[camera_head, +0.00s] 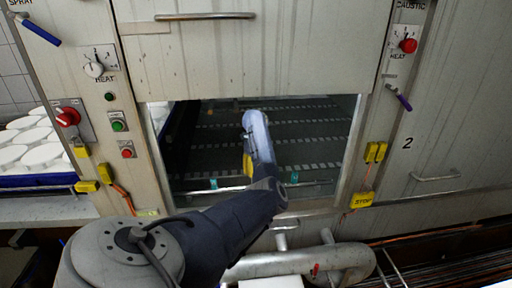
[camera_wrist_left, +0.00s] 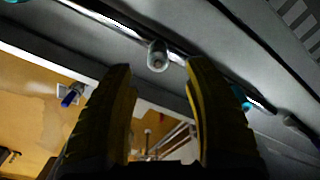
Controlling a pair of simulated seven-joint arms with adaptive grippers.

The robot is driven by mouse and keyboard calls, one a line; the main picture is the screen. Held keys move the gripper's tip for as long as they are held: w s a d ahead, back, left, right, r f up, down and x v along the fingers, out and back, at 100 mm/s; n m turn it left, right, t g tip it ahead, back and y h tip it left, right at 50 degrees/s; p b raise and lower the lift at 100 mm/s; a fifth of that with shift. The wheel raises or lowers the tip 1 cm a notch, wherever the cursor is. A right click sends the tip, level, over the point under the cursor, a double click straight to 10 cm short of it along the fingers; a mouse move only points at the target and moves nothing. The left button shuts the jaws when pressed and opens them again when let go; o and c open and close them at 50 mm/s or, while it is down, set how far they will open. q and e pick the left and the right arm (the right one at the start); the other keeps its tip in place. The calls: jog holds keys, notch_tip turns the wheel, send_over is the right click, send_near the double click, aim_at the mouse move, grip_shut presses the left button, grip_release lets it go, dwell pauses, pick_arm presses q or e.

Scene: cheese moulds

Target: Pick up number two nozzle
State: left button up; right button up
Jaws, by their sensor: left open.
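A thin metal spray bar (camera_head: 190,191) runs across the low front of the machine's opening. Teal nozzles sit on it, one to the left (camera_head: 214,183) and one to the right (camera_head: 294,177) of my arm. In the left wrist view a grey round-ended nozzle (camera_wrist_left: 157,56) sits on the bar, ahead of the gap between my fingers and apart from them. A teal nozzle (camera_wrist_left: 241,98) is to its right. I cannot read any nozzle number. My left gripper (camera_head: 248,165) is inside the opening, mostly hidden by my arm; its fingers (camera_wrist_left: 160,75) are open and empty.
The opening is framed by a raised panel (camera_head: 250,60) above and metal side posts. A perforated belt (camera_head: 320,135) lies inside. A large pipe (camera_head: 300,262) runs below. White moulds (camera_head: 35,140) stand at the left. A yellow stop switch (camera_head: 361,199) is at the right.

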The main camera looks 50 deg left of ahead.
pick_arm(q)
jog(key=shift+s+a+f, duration=0.1)
jog(key=shift+a+f, duration=0.05)
jog(key=shift+f, duration=1.35)
jog(key=shift+a+f, duration=0.1)
jog(key=shift+f, duration=1.35)
grip_shut()
